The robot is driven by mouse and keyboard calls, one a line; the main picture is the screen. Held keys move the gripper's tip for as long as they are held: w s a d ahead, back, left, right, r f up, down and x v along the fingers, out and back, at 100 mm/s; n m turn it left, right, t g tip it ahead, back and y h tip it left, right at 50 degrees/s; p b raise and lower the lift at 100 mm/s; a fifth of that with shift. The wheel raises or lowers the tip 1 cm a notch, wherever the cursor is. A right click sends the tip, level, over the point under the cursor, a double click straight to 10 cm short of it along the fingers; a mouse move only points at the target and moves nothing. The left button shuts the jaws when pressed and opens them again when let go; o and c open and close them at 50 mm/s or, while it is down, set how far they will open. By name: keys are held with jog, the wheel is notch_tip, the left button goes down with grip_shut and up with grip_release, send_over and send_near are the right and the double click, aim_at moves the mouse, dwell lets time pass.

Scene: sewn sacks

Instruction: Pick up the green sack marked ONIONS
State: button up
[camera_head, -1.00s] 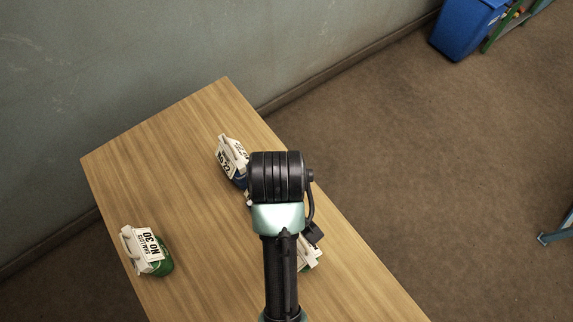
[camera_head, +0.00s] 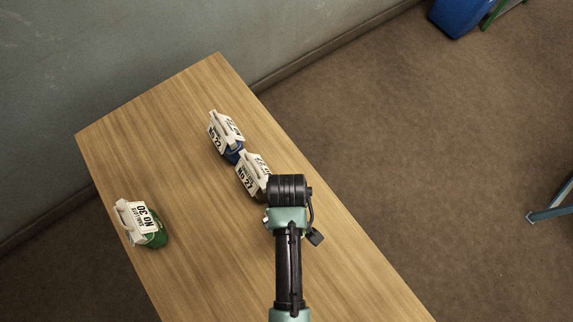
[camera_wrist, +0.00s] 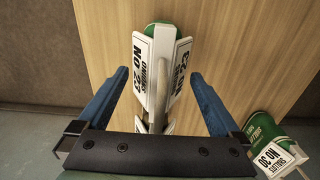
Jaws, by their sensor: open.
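The green sack marked ONIONS (camera_wrist: 151,30) shows in the wrist view, seen from above. Its white side panels read ONIONS NO 23, and a pale handle strip (camera_wrist: 161,70) runs along its middle. My gripper (camera_wrist: 157,82) is open, with one blue finger on each side of the sack's white top. Gaps show between the fingers and the panels. The lower end of the sack is hidden behind my gripper's dark crossbar. In the head view my arm covers this sack and my gripper.
A green sack marked SHALLOTS NO 30 (camera_head: 142,225) stands at the table's left; it also shows in the wrist view (camera_wrist: 262,130). A blue sack (camera_head: 228,136) and another white-topped sack (camera_head: 251,172) stand farther back. The wooden table (camera_head: 190,260) is clear between.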

jog(key=shift+f, duration=1.05)
jog(key=shift+r, duration=0.1)
grip_shut()
